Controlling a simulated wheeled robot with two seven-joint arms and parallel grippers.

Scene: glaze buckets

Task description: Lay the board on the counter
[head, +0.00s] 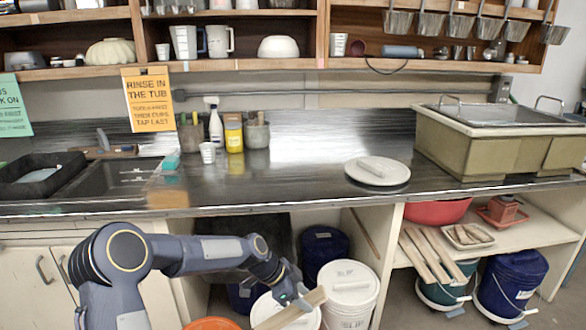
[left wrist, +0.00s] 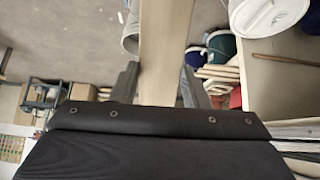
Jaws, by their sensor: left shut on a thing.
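My left gripper (head: 295,298) is low in front of the counter, below its front edge, above the white buckets. It is shut on a pale wooden board (head: 290,312), held tilted in the head view. In the left wrist view the board (left wrist: 165,50) stands out between the two fingers (left wrist: 160,85) and runs out of the top of the picture. The dark, shiny counter (head: 300,185) lies above and behind the gripper, and the board is apart from it. My right gripper is not in view.
A white round plate (head: 377,171) with a pale piece on it lies on the counter right of centre. A white cup (head: 208,153), bottles and tool pots stand at the back left. A sink (head: 110,178) is at left, a large tub (head: 490,150) at right. A lidded white bucket (head: 348,285) stands below.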

